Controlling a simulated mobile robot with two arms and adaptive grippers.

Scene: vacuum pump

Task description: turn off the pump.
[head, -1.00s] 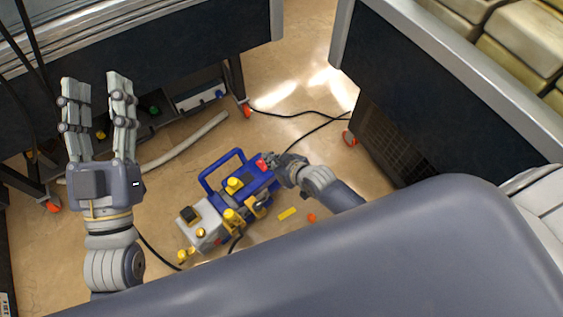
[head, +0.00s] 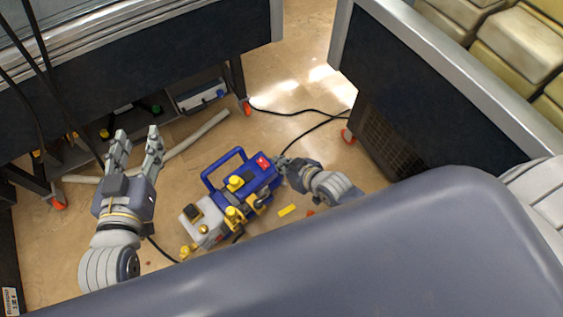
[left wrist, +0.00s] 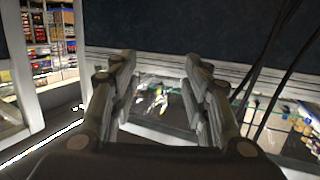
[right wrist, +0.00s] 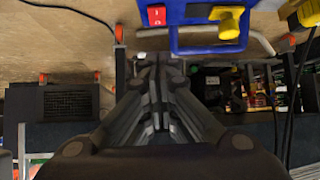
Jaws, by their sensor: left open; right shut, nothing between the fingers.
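The blue vacuum pump (head: 232,194) with yellow caps and a grey front stands on the floor in the head view. Its red switch (head: 263,162) is at the blue end, near my right gripper. The red switch also shows at the top of the right wrist view (right wrist: 157,16), beside a yellow cap (right wrist: 229,20). My right gripper (head: 281,163) is shut and empty, just right of the switch; I cannot tell whether it touches the pump. My left gripper (head: 136,136) is open and empty, up and to the left of the pump.
Dark benches stand at the left (head: 150,75) and right (head: 440,100), with orange-wheeled legs. A black cable (head: 300,115) and a pale hose (head: 200,131) lie on the floor. A yellow piece (head: 287,211) lies right of the pump.

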